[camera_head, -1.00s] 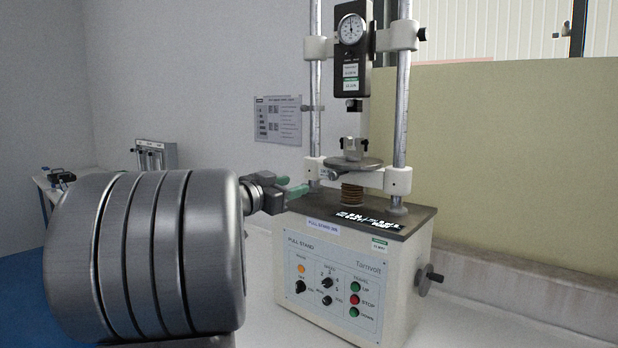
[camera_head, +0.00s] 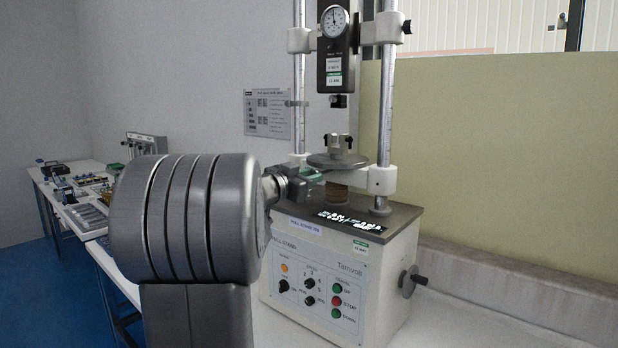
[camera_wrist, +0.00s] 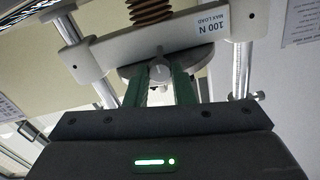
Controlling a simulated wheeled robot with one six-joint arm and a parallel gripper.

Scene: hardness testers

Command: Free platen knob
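The round grey platen (camera_head: 338,160) sits on the pull stand, above the lower white crosshead, and also shows in the wrist view (camera_wrist: 130,71). The platen knob (camera_wrist: 159,70) is a small grey knob at the platen's rim. It lies between the tips of my two green fingers in the wrist view. My gripper (camera_head: 314,176) is at the platen's left edge in the head view and hides the knob there. The gripper (camera_wrist: 160,78) has its fingers apart, one on each side of the knob; whether they touch it I cannot tell.
The pull stand's base (camera_head: 335,270) carries buttons and a side crank (camera_head: 412,281). Steel columns (camera_head: 387,100) and the white crosshead (camera_wrist: 165,38) with its 100 N label are close to my fingers. A bench (camera_head: 75,190) with equipment stands at the far left.

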